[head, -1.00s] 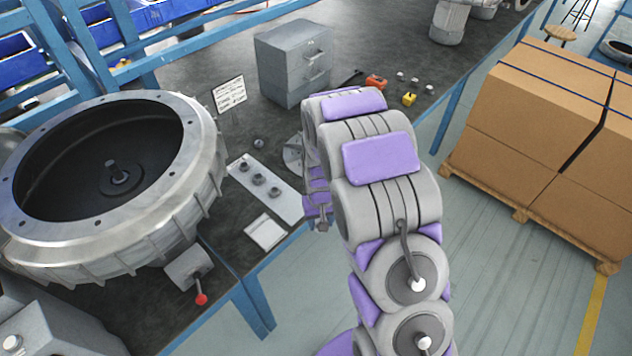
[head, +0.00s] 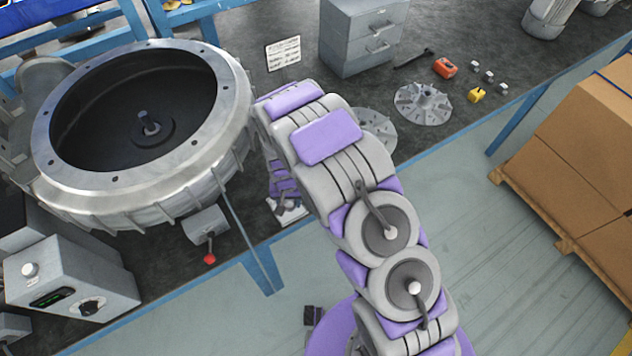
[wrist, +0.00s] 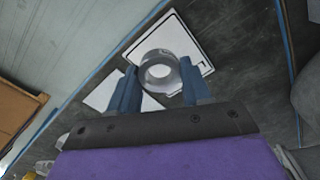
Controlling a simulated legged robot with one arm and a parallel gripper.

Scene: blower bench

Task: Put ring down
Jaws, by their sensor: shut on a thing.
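My gripper (wrist: 158,88) is shut on a grey metal ring (wrist: 160,68) in the wrist view, one blue finger on each side of it. The ring overlaps a white square card with a dark outline (wrist: 178,36); I cannot tell whether it touches the card or is above it. In the head view my gripper (head: 285,205) points down at the bench's front edge, partly hidden behind my arm. A bit of white shows under it there, and the ring cannot be made out.
A large round blower housing (head: 215,165) stands left of my gripper. A red-knobbed lever (head: 209,259) sits at the bench edge. A finned impeller (head: 423,103), grey drawers (head: 372,35) and small red and yellow items stand right. A white plate (wrist: 105,92) lies beside the card.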

